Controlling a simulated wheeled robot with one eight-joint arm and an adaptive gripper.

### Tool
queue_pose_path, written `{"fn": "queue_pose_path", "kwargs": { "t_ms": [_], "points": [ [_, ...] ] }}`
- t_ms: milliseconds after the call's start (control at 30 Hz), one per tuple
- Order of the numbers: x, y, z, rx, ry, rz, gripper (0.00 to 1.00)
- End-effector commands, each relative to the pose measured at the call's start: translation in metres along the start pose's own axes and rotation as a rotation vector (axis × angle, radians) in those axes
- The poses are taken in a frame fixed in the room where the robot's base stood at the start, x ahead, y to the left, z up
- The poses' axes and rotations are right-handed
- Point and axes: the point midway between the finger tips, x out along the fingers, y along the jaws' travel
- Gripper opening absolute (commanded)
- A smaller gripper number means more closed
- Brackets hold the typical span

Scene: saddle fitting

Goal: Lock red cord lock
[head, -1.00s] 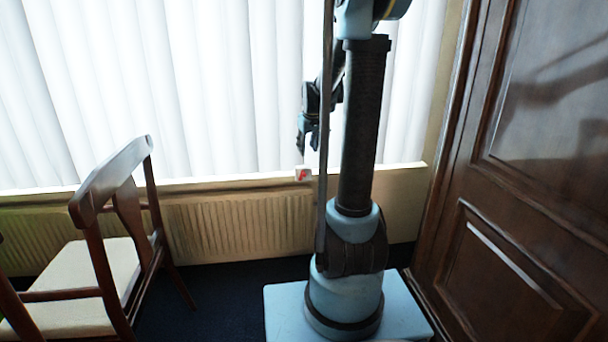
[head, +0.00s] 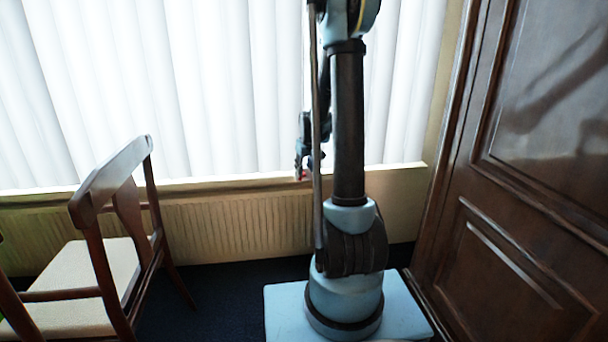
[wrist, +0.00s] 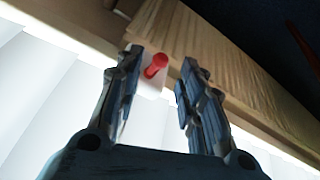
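The red cord lock (wrist: 155,67) shows in the wrist view as a red lever with a round end, on a white block (wrist: 151,86) by the window sill. My gripper (wrist: 161,60) is open, with one dark finger on each side of the white block and the red lever. I see a gap between the lever and both fingers, and cannot tell if either touches the block. In the head view my gripper (head: 301,172) is at sill height and mostly hides the lock; only a little red shows there.
White vertical blinds (head: 150,90) hang behind the sill (head: 230,183), with a ribbed radiator (head: 235,225) below. A wooden chair (head: 110,215) stands at left. A dark wooden door (head: 525,190) is at right. Some dark floor is clear between chair and my base.

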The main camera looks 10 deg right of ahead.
Motion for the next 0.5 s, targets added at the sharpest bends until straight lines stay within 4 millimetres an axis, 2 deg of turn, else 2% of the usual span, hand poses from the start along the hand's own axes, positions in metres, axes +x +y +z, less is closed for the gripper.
{"fn": "queue_pose_path", "kwargs": {
  "t_ms": [233, 500],
  "points": [
    [0.024, 0.000, -0.001, 0.000, 0.000, 0.000, 0.36],
    [0.032, 0.000, 0.000, 0.000, 0.000, 0.000, 0.36]
  ]
}}
